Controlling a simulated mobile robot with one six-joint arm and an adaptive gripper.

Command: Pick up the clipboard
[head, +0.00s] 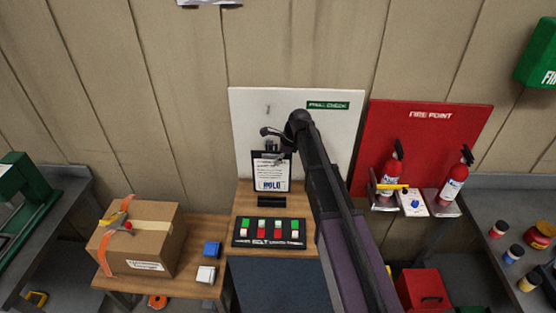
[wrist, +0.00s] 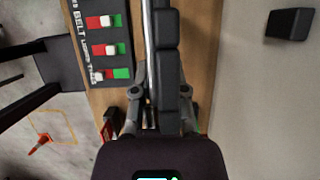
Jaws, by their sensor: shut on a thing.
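The clipboard (head: 271,174) carries a white sheet with dark print and the word "HOLD". It is upright in front of the white board in the head view. My gripper (head: 273,150) is shut on its top edge, with my arm reaching in from the lower right. A black slotted holder (head: 271,201) is just below the clipboard's bottom edge; I cannot tell whether they touch. In the wrist view my gripper (wrist: 161,108) points at the wooden surface, and the clipboard shows nearly edge-on as a thin pale strip (wrist: 149,45). Its fingertips are partly hidden.
A black panel with red, green and white switches (head: 269,232) lies in front of the holder. A cardboard box (head: 140,245) and small blue and white blocks stand to the left. A red fire-point board (head: 420,125) with extinguishers is to the right. The wall is close behind.

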